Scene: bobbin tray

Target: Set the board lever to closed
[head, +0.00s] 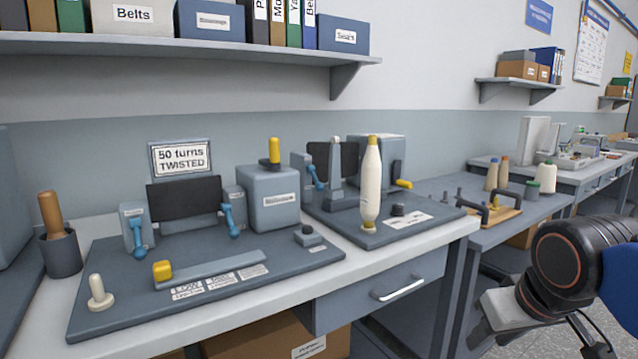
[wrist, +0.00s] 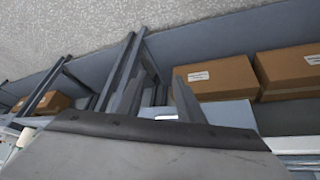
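A dark base board (head: 250,278) lies on the near workbench. On its front is a long grey bar with a yellow knob (head: 162,270) at its left end and small labels beside it. Two blue levers, a left one (head: 138,243) and a right one (head: 230,220), hang downward beside a black panel (head: 185,203). A grey box (head: 273,198) carries an upright yellow-topped lever (head: 274,152). Which one is the board lever, I cannot tell. My gripper (wrist: 157,100) shows in the wrist view, fingers apart and empty, far from the board. My arm is at the head view's right edge.
A second board (head: 400,228) with a white bobbin (head: 371,185) stands to the right. A wooden-handled tool in a dark cup (head: 62,252) is at left. A drawer (head: 380,290) is under the bench top, and cardboard boxes (wrist: 212,77) show below. A shelf (head: 200,48) overhangs the bench.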

